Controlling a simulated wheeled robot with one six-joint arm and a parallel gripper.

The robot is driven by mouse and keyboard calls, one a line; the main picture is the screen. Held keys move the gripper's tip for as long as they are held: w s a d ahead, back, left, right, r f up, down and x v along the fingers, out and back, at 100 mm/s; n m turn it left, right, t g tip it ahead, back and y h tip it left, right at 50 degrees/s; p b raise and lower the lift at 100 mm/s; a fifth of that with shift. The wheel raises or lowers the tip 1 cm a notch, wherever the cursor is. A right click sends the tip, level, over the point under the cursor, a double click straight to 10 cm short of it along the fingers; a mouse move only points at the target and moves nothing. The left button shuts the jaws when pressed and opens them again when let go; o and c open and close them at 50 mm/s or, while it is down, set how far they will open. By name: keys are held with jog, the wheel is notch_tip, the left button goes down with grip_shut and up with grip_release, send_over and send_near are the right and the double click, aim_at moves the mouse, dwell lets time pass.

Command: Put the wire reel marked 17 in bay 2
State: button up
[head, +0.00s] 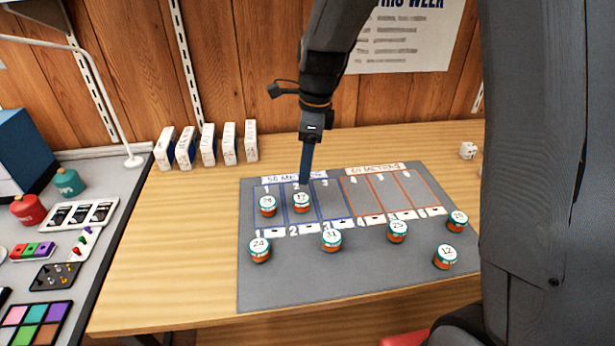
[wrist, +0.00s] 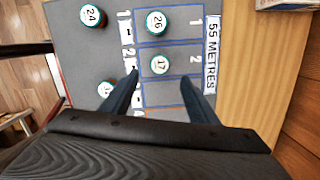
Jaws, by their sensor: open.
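The wire reel marked 17 (head: 301,202) stands upright in blue bay 2 on the grey mat (head: 290,288), its numbered face up. In the wrist view the same reel (wrist: 160,64) lies inside the bay 2 outline, apart from the blue lines' far end. My gripper (head: 304,182) is just behind the reel in the head view. In the wrist view my gripper (wrist: 163,76) is open, its two fingers spread with nothing held between them. Whether the fingers touch the reel I cannot tell.
Reel 26 (head: 267,205) stands in bay 1. Reels 24 (head: 260,250), 31 (head: 331,240), 12 (head: 445,256) and several others stand in front of the bays. Bay 3 and the orange bays look empty. White boxes (head: 208,145) line the back.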

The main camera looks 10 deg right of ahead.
jog(key=s+d+f+n, duration=0.1)
jog(key=s+d+n, duration=0.4)
jog(key=s+n, duration=0.4)
jog(key=s+d+n+h, duration=0.1)
jog(key=s+d+n, duration=0.4)
jog(key=s+n, duration=0.4)
jog(key=n, duration=0.2)
jog(key=shift+s+f+n, duration=0.3)
jog(key=shift+f, duration=0.1)
